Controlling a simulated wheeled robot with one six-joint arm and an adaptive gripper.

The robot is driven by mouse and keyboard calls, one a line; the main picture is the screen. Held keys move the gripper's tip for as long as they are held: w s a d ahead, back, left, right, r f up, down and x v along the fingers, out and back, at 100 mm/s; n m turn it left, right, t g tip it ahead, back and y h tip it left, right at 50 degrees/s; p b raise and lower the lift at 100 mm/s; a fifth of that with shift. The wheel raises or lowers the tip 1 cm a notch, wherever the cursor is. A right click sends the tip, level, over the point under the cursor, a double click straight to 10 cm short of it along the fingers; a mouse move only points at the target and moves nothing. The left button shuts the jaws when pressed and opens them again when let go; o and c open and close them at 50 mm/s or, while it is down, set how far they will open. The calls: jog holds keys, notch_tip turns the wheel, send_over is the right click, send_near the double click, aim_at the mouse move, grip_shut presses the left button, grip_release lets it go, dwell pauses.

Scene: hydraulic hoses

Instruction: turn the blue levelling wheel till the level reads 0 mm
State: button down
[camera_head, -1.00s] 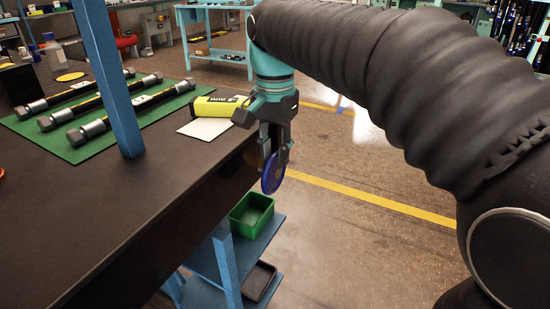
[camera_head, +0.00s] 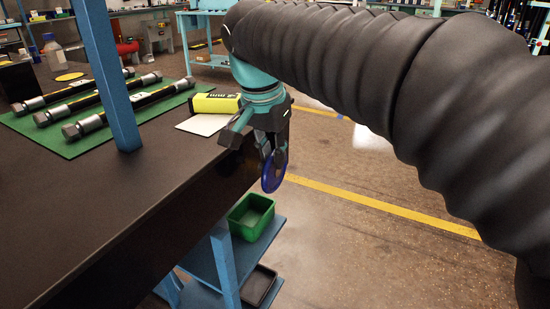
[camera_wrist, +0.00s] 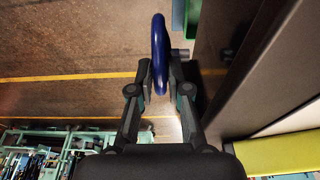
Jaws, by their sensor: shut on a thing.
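The blue levelling wheel (camera_head: 281,179) stands on edge off the side of the dark bench. It also shows in the wrist view (camera_wrist: 158,40), seen nearly edge-on with a short stem toward the bench side. My gripper (camera_head: 268,150) is shut on the wheel's upper rim in the head view. In the wrist view the two fingers (camera_wrist: 160,82) lie on either side of the rim. The yellow level (camera_head: 214,103) with a black display lies on the bench just left of my gripper.
The dark bench top (camera_head: 110,200) is on the left, with a blue post (camera_head: 106,80) rising from it. Hoses with metal ends lie on a green mat (camera_head: 75,152). A green bin (camera_head: 250,216) sits on a lower shelf. Open floor lies to the right.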

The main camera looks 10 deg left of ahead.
jog(key=shift+s+a+f+t+h+b, duration=0.15)
jog(key=shift+s+f+t+h+b, duration=0.2)
jog(key=shift+t+b, duration=0.25)
jog(key=shift+r+t, duration=0.2)
jog(key=shift+t, duration=0.1)
jog(key=c, duration=1.4)
grip_release()
jog(key=v, duration=1.2)
